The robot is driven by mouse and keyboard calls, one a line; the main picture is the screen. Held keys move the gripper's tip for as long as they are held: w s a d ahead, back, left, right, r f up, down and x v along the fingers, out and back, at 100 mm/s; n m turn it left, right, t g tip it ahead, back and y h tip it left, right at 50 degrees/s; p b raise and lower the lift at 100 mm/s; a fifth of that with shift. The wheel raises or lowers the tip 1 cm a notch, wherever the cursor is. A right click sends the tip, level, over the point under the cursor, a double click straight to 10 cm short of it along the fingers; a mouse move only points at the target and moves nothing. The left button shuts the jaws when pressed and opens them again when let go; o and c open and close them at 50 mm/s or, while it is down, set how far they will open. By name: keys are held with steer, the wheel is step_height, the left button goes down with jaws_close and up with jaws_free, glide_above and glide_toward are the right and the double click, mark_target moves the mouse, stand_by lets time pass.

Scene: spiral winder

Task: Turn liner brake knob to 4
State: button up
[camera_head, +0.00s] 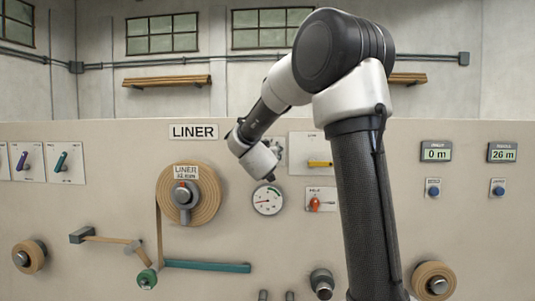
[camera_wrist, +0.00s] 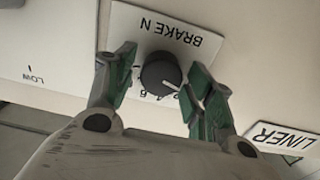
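The black round brake knob (camera_wrist: 160,73) sits on a white plate (camera_wrist: 186,38) marked "BRAKE N", which appears upside down in the wrist view. A pale pointer line on the knob points to the lower right of that view. Small scale numbers below it are partly hidden and hard to read. My gripper (camera_wrist: 162,62) is open, with one green-padded finger on each side of the knob. A narrow gap shows on both sides. In the head view my wrist hides most of the knob and fingers, right of the LINER sign (camera_head: 193,132).
In the head view, the liner roll (camera_head: 206,190) is left of my wrist, and a round gauge (camera_head: 267,200) is just below it. A plate with a yellow handle (camera_head: 319,164) and a red selector (camera_head: 315,203) are close on the right.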

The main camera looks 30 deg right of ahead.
steer(key=c, duration=0.7)
steer(key=shift+c, duration=0.2)
steer(key=shift+m, duration=0.3)
steer(key=m, duration=1.1)
steer(key=shift+s+d+f, duration=0.1)
steer(key=shift+d, duration=0.05)
steer(key=o, duration=1)
steer(key=shift+o, duration=0.2)
